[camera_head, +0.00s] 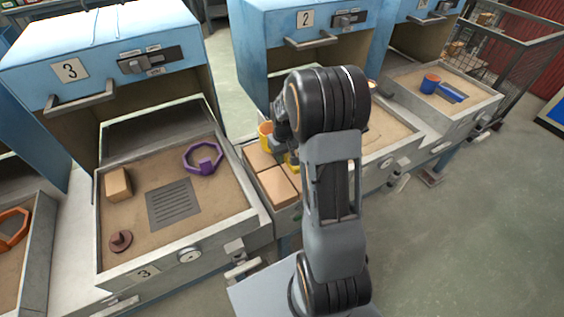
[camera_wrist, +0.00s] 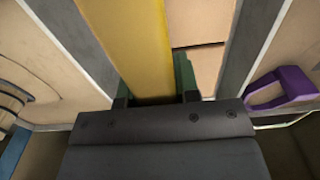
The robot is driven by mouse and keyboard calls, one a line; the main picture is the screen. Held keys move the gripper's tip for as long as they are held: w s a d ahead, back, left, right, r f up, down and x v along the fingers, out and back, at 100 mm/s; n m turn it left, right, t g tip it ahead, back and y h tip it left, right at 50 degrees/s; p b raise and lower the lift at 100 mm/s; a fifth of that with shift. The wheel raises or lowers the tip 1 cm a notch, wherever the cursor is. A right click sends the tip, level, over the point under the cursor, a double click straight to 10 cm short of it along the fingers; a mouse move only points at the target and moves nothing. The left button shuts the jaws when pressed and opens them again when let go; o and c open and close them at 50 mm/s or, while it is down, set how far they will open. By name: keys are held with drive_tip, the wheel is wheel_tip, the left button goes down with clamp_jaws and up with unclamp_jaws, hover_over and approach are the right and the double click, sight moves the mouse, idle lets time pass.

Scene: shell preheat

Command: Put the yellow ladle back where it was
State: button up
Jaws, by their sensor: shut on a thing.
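My gripper (camera_wrist: 153,92) is shut on the yellow ladle (camera_wrist: 130,45), whose flat yellow part runs up between the green-padded fingers in the wrist view. In the head view, yellow parts of the ladle (camera_head: 266,133) show just left of my arm. They are over or beside the tan blocks (camera_head: 276,188) between two trays. My arm hides much of the gripper and ladle there. I cannot tell whether the ladle touches anything below.
Left tray 3 (camera_head: 180,262) holds a purple ring (camera_head: 187,158), a tan block (camera_head: 118,184), a dark grate (camera_head: 172,203) and a brown knobbed piece (camera_head: 121,240). Blue ovens (camera_head: 110,30) stand behind. A right tray holds blue and orange pieces (camera_head: 430,83).

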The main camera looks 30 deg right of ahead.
drive_tip(key=shift+w+a+f, duration=0.1)
drive_tip(key=shift+w+f, duration=0.05)
drive_tip(key=shift+f, duration=0.8)
drive_tip(key=shift+w+a+f, duration=0.1)
drive_tip(key=shift+w+f, duration=0.05)
drive_tip(key=shift+f, duration=0.8)
drive_tip(key=shift+f, duration=0.15)
drive_tip(key=o, duration=1)
wheel_tip(320, 180, up, 11)
drive_tip(key=shift+s+r, duration=0.1)
drive_tip(key=shift+r, duration=0.1)
drive_tip(key=s+a+r+t, duration=0.1)
drive_tip(key=s+a+r, duration=0.1)
drive_tip(key=s+a, duration=0.2)
drive_tip(key=s+a+r+t, duration=0.1)
drive_tip(key=s+a+r, duration=0.2)
drive_tip(key=s, duration=0.4)
drive_tip(key=s+a+r+t, duration=0.1)
drive_tip(key=s+a+r, duration=0.1)
drive_tip(key=s+a, duration=0.2)
drive_tip(key=shift+s+a+r, duration=0.2)
drive_tip(key=shift+s, duration=0.25)
drive_tip(key=shift+s+a+r, duration=0.15)
drive_tip(key=shift+s+a, duration=0.05)
drive_tip(key=shift+s, duration=0.2)
